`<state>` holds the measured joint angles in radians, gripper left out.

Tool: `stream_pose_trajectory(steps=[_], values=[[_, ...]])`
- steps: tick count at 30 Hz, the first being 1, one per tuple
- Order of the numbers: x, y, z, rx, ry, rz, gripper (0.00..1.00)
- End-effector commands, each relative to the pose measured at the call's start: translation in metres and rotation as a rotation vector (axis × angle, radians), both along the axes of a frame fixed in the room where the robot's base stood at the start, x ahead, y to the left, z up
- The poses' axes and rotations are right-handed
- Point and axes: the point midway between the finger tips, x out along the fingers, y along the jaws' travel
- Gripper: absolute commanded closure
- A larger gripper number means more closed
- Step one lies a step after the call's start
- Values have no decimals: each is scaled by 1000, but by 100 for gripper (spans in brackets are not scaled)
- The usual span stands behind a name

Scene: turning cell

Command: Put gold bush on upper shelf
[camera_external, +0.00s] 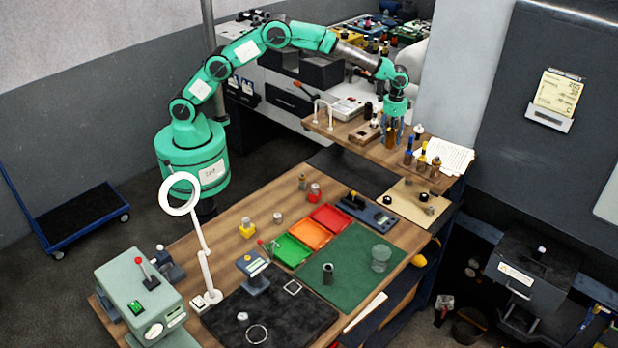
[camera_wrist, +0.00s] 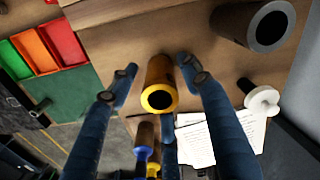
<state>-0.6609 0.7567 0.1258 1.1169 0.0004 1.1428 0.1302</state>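The gold bush (camera_wrist: 160,86), a brown cylinder with a gold-yellow ring at its open end, stands on the wooden upper shelf (camera_wrist: 115,42) in the wrist view. In the external view the gold bush (camera_external: 391,138) shows as a brownish shape below my wrist, partly covered by the fingers. My gripper (camera_wrist: 158,80) is open, with one blue finger on each side of the bush and a visible gap on both sides. My gripper (camera_external: 391,128) points down at the shelf in the external view. The contact under the bush is hard to see.
A larger grey-rimmed bush (camera_wrist: 265,26) and a white spool (camera_wrist: 260,98) stand nearby. Blue-ringed (camera_wrist: 143,150) and yellow-ringed bushes are close to the fingers. Papers (camera_external: 446,157) lie at the shelf's right end. The lower workbench (camera_external: 240,215) holds colored trays and a green mat.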

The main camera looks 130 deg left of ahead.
Motion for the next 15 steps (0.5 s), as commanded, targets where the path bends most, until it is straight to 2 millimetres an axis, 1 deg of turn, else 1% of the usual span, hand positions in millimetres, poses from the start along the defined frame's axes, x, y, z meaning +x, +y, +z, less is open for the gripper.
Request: stream_pose_trajectory(steps=[8,11,15], values=[[0,0,7,1,-2,0,52],[1,1,15,2,-3,0,52],[1,1,33,2,-3,0,52]])
